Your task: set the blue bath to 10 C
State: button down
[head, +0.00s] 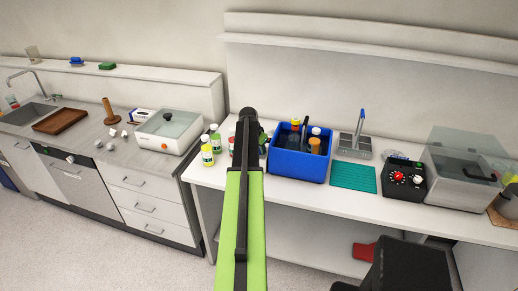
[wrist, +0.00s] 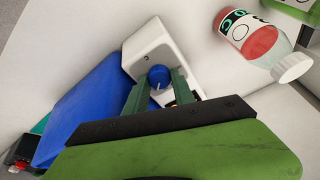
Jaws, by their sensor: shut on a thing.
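The blue bath is an open blue box (head: 298,166) on the right-hand bench, with bottles standing in it. Its blue side (wrist: 85,112) also shows in the wrist view. Against it stands a white housing (wrist: 160,45) with a round blue knob (wrist: 158,75) bearing a pale mark. My gripper (wrist: 158,90) is shut on the blue knob, one finger on each side. A small orange spot on the housing shows beside the right finger. The scale and setting cannot be read. In the head view my arm hides the knob and housing.
Juice bottles (head: 208,154) stand left of my arm; one red-labelled bottle (wrist: 250,35) is near in the wrist view. A teal mat (head: 354,177), a black control box (head: 402,179) with knobs and a lidded steel bath (head: 462,181) stand to the right.

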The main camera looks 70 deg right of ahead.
jog(key=shift+n, duration=0.3)
jog(key=c, duration=1.1)
grip_release()
jog(key=shift+o, duration=0.2)
jog(key=p+v, duration=1.5)
jog(key=v, duration=0.2)
jog(key=shift+r+p, duration=0.2)
jog(key=shift+p, duration=0.2)
jog(key=shift+s, duration=0.1)
